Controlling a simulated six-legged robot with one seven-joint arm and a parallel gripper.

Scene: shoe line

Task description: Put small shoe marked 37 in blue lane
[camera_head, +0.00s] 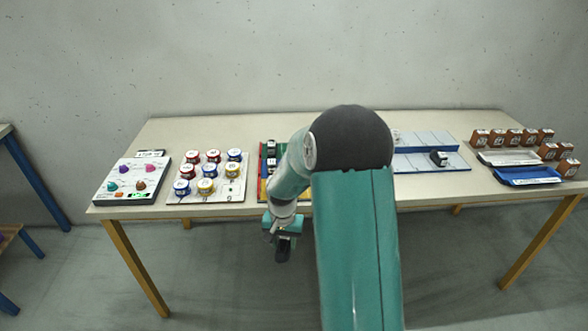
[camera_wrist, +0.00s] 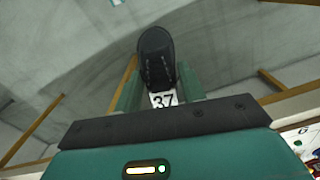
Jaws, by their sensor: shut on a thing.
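My gripper (camera_head: 283,236) is shut on a small black shoe (camera_wrist: 156,55), whose white label reads 37 in the wrist view. The shoe hangs toe outward between the two green fingers, over the floor in front of the table's front edge. In the head view the shoe (camera_head: 283,254) is a dark shape below the gripper. A board with coloured lanes (camera_head: 264,160) lies on the table behind my arm, with green, yellow, red and blue parts showing. Black shoes stand at its far left part. My arm hides most of this board.
On the table (camera_head: 240,125), left of the lanes, are a board of several coloured round tins (camera_head: 207,175) and a sloped panel (camera_head: 133,178). On the right are a blue-edged rack (camera_head: 425,160) with a dark shoe, trays (camera_head: 525,176) and several brown boxes (camera_head: 513,137).

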